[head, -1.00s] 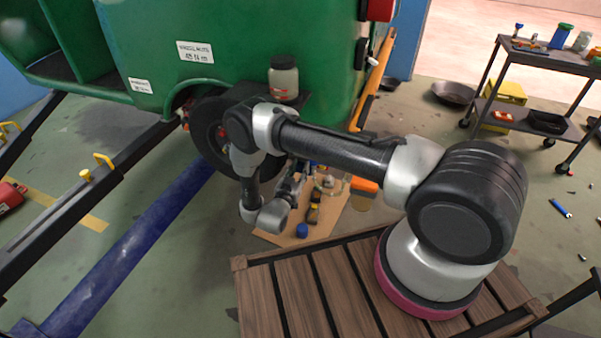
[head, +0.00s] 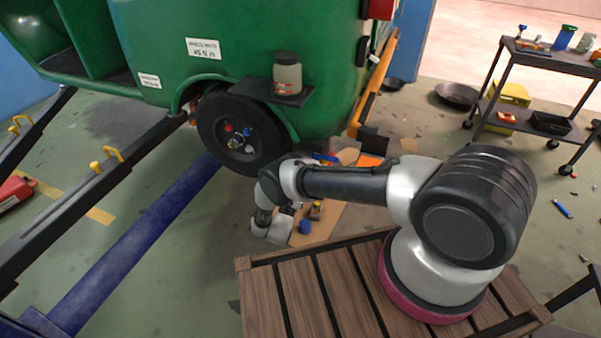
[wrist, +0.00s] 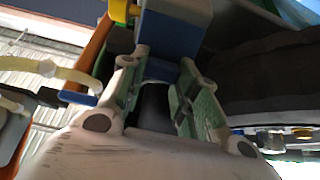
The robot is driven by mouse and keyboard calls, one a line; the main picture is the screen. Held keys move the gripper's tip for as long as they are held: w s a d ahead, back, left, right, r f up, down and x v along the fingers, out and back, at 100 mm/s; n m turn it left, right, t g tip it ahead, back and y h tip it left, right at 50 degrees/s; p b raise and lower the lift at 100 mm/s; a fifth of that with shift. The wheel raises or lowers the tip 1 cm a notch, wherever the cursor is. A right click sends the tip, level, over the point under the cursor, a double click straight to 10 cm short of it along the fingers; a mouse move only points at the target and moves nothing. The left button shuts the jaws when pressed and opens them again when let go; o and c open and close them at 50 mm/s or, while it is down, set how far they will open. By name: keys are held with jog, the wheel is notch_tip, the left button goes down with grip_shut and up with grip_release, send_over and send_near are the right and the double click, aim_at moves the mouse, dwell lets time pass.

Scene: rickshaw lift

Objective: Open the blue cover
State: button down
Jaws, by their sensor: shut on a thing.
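In the wrist view, a blue box-shaped piece (wrist: 172,35) fills the space just beyond and between my fingertips. My gripper (wrist: 160,72) has green inner pads and is closed on this blue piece. A yellow part (wrist: 122,10) touches its upper left. I cannot tell whether this piece is the blue cover. In the head view my gripper is mostly hidden behind my own arm, low in front of the rickshaw's wheel. The wheel (head: 243,134) shows blue and red round pieces at its hub. A small blue object (head: 305,227) stands on the cardboard (head: 325,220).
The green rickshaw (head: 150,60) stands raised beside a blue floor beam (head: 140,240). A jar (head: 287,75) sits on its small shelf. A slatted wooden bench (head: 310,295) is under my arm.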

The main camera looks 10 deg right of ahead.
dwell(0.3)
jog(key=c, duration=1.1)
grip_release()
jog(key=shift+o, duration=0.2)
jog(key=shift+r, duration=0.1)
